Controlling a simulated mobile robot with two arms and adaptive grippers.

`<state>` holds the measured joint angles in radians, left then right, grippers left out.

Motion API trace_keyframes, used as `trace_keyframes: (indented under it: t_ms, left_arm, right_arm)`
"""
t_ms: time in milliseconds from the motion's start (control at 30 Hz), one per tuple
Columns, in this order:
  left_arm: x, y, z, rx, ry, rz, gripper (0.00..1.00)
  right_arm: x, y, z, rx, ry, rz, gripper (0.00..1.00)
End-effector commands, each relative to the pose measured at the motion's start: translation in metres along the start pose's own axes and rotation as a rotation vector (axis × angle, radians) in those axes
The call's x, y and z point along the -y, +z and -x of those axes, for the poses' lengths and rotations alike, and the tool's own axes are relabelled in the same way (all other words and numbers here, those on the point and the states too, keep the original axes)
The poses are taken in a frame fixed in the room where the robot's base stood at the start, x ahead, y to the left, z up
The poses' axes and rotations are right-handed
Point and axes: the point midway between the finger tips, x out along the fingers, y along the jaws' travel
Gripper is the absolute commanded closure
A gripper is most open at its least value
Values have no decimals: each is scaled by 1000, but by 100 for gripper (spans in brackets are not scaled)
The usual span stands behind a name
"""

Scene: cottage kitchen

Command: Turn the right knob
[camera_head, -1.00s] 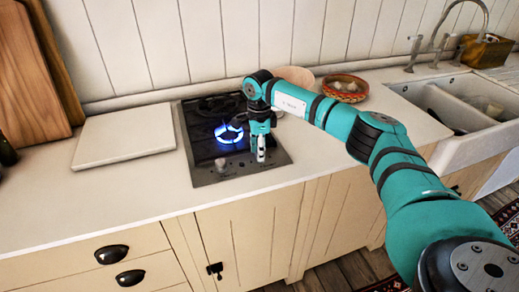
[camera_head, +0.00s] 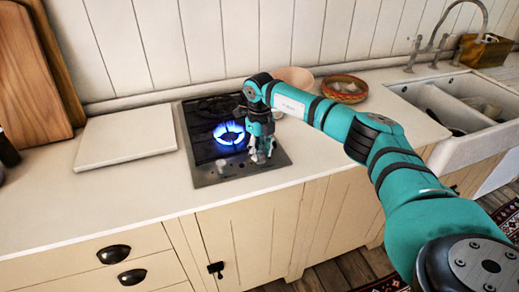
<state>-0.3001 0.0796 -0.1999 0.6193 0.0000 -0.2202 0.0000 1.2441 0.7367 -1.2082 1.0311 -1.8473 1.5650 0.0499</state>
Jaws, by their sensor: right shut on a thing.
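The cooktop (camera_head: 206,173) is a dark two-burner hob set into the white counter, with its knobs along the front edge. The left knob (camera_head: 221,165) stands free on the front panel. My right gripper (camera_head: 261,157) points down at the front right of the cooktop. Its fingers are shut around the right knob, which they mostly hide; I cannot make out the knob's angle. A blue flame (camera_head: 229,133) burns on the front burner, left of the gripper. My left gripper is not in view.
A white board (camera_head: 125,138) lies left of the cooktop, with wooden boards (camera_head: 32,80) against the wall. A woven bowl (camera_head: 345,89) stands behind my right arm. The sink (camera_head: 465,110) is at the right. The front counter strip is clear.

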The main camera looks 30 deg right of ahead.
Motion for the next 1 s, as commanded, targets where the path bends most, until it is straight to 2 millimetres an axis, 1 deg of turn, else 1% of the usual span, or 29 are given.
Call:
trace_keyframes:
  t_ms: [33,1000]
  left_arm:
    - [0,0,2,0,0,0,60]
    - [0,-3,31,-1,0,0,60]
  right_arm:
    - [1,1,3,5,-1,-44,100]
    - [4,0,5,7,2,-964,100]
